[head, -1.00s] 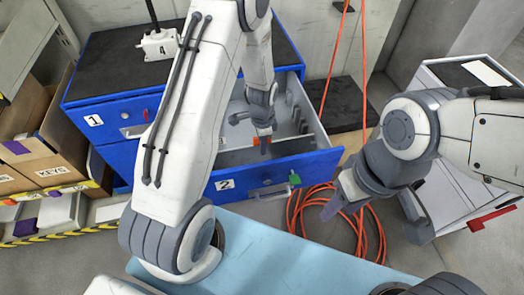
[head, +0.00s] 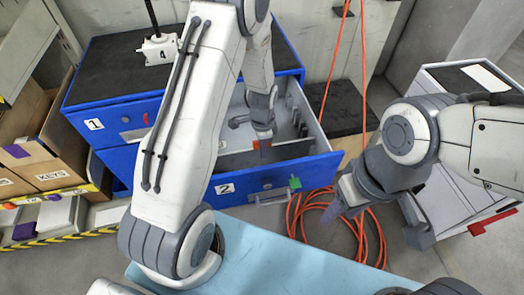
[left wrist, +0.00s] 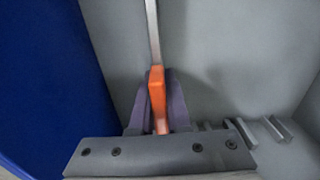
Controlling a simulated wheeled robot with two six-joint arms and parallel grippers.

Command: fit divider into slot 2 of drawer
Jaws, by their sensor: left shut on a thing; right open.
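My left gripper (head: 264,150) reaches down into the open drawer marked 2 (head: 190,203), near its front. In the left wrist view its purple fingers (left wrist: 158,105) are shut on the orange tab (left wrist: 157,88) of the divider. A thin pale edge of the divider (left wrist: 152,30) runs away from the tab. Its lower part and whether it sits in a slot cannot be told. Upright slot ribs show on the drawer's right side (head: 299,115) and in the left wrist view (left wrist: 258,130). My right gripper (head: 338,212) is open and empty, right of the drawer front.
A blue cabinet (head: 120,105) holds the drawer. A white device marked 4 (head: 160,50) stands on its top. Orange cable (head: 375,235) coils on the floor at right. Boxes marked KEYS (head: 65,175) stand at left. A white cabinet (head: 440,80) stands at right.

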